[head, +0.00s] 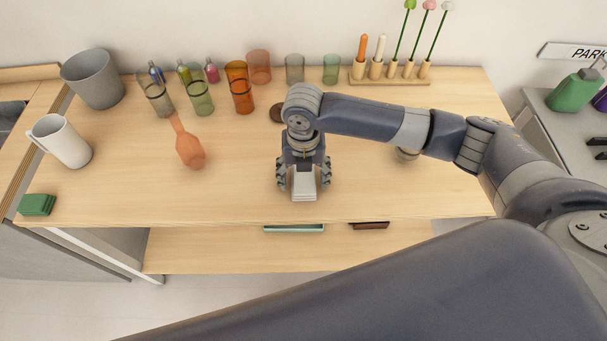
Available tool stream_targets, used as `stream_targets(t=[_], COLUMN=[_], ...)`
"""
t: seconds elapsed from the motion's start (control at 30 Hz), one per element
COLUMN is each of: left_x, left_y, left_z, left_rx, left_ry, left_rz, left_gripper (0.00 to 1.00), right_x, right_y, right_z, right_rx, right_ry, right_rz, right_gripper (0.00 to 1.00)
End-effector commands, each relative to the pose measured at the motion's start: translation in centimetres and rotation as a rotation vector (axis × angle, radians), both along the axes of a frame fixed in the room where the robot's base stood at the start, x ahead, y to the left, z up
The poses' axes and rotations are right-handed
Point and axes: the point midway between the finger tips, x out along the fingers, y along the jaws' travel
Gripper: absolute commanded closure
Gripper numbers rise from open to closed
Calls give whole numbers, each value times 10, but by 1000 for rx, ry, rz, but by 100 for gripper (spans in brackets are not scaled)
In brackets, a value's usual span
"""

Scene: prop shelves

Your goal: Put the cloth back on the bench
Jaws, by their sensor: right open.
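A small white folded stack that looks like the cloth (304,187) lies on the wooden bench (240,200) near its front edge, at the middle. My right gripper (304,184) points down over it with its fingers open, one on each side of the cloth. The gripper hides the cloth's rear part, and I cannot tell whether the fingers touch it. A green folded stack (37,204) lies at the bench's front left corner. My left gripper is out of view.
Several coloured glasses (239,87) and a peg rack (390,82) line the back. A lower shelf (220,252) holds flat items.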

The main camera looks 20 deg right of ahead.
Motion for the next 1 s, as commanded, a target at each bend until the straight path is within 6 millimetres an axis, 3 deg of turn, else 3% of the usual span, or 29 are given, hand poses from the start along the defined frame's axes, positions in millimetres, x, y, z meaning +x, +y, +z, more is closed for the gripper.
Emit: stream_targets(t=[0.17, 0.6, 0.8, 1.0], left_x=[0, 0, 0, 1], left_y=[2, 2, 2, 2], left_z=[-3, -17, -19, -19], left_rx=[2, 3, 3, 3], left_ry=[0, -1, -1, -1], left_rz=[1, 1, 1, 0], left_gripper=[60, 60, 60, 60], right_x=[2, 1, 1, 0], right_y=[0, 0, 0, 0], right_z=[16, 104, 121, 123], right_rx=[1, 1, 1, 0], right_ry=[-4, -3, -1, 0], right_rz=[0, 0, -1, -1], right_gripper=[31, 31, 31, 31])
